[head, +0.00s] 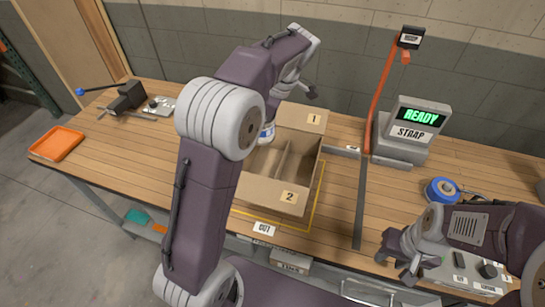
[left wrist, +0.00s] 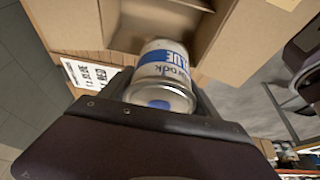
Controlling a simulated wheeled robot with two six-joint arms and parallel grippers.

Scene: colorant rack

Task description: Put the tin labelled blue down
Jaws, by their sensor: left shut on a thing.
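The tin labelled blue (left wrist: 163,68) is white with a blue band and is held between the fingers of my left gripper (left wrist: 160,96). In the head view the tin (head: 267,133) shows only in part, at the far left of the open cardboard box (head: 270,192); my left arm hides the left gripper there. In the left wrist view the tin points toward the inside of the box. I cannot tell whether it touches the box floor. A divider (head: 284,160) splits the box. My right gripper (head: 398,262) is low at the right, apart from the box, with its fingers spread and empty.
Box flaps read 1 (head: 313,118) and 2 (head: 288,196). A scale (head: 402,138) reading READY and a red post (head: 379,85) stand right of it. A blue tape roll (head: 441,190) lies further right. An orange tray (head: 56,143) is far left. A printed sheet (left wrist: 92,82) lies beside the box.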

